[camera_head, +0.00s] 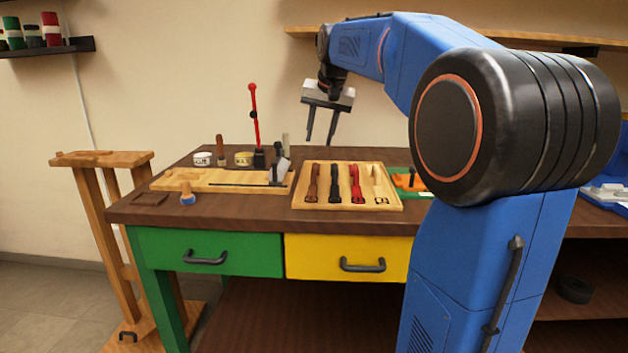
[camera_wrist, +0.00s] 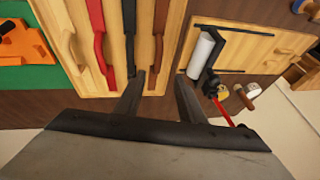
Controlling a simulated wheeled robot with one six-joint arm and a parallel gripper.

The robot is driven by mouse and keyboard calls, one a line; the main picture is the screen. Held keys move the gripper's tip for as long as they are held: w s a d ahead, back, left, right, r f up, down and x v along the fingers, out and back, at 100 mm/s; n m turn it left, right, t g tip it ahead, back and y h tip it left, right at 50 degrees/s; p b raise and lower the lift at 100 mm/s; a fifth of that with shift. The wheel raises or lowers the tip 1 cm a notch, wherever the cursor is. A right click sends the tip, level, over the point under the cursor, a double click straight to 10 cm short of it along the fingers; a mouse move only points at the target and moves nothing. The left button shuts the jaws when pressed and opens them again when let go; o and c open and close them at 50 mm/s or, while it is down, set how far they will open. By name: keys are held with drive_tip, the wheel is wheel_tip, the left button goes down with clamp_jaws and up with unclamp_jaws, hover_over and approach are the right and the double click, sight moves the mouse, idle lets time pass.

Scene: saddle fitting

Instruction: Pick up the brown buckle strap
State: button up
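The brown buckle strap (camera_head: 313,182) lies in the leftmost place of a wooden tray (camera_head: 346,204) on the workbench. In the wrist view, which is turned round, the brown strap (camera_wrist: 158,38) lies at the tray's right side, beyond my fingertips. A black strap (camera_head: 335,182), a red strap (camera_head: 356,182) and a pale strap (camera_head: 378,183) lie beside it. My gripper (camera_head: 320,140) is open and empty, in the air above the back of the bench. Its two fingers (camera_wrist: 159,92) show apart in the wrist view.
A wooden fixture board (camera_head: 215,181) with a clamp lies left of the tray, with an upright red lever (camera_head: 255,115) behind. A green mat (camera_head: 408,182) with an orange piece lies right of the tray. Small jars (camera_head: 244,158) stand at the back.

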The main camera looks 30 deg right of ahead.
sight(315, 166)
drive_tip(key=x, duration=0.8)
drive_tip(key=shift+f, duration=0.15)
drive_tip(key=shift+d+x, duration=0.15)
drive_tip(key=shift+x, duration=1.15)
drive_tip(key=shift+d+x, duration=0.1)
drive_tip(key=shift+x, duration=1.25)
clamp_jaws()
